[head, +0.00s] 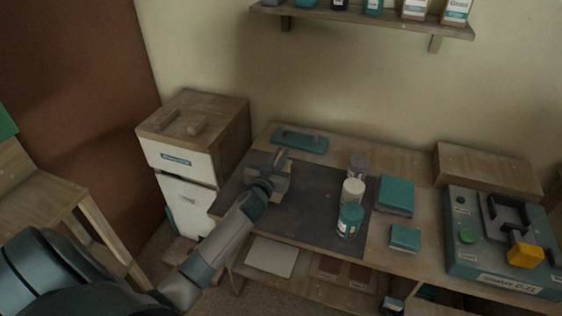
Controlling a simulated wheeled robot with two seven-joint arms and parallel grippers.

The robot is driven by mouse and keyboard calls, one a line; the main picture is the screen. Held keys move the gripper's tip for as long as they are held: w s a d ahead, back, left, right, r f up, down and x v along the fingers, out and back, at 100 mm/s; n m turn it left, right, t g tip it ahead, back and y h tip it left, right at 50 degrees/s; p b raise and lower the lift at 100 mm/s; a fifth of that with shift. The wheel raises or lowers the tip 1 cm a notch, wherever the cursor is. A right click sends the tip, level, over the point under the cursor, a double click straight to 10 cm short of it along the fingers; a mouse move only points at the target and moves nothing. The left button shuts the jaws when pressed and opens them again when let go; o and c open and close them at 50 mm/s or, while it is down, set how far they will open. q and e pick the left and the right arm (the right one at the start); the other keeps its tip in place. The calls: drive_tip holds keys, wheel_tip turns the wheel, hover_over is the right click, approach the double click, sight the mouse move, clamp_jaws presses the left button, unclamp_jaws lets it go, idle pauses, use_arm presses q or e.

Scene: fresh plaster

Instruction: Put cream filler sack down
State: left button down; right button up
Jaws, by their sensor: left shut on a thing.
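My left gripper (277,163) reaches in from the lower left, over the left part of the dark mat (305,190) on the wooden bench. It is shut on a small pale greyish-beige thing, which I take to be the cream filler sack (282,186). The gripper and wrist hide much of the sack. I cannot tell whether its underside touches the mat. My right gripper is not in view.
A grey, a white and a teal jar (349,222) stand at the mat's right side. Teal boxes (396,195) and a machine (500,265) are farther right. A teal tool (299,140) lies behind the mat. A cabinet (190,155) stands left. The mat's middle is clear.

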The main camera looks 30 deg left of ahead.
use_arm(q)
drive_tip(key=shift+f, duration=1.35)
drive_tip(key=shift+f, duration=0.15)
drive_tip(key=c, duration=1.8)
unclamp_jaws()
drive_tip(key=b+v, duration=0.2)
drive_tip(key=v, duration=1)
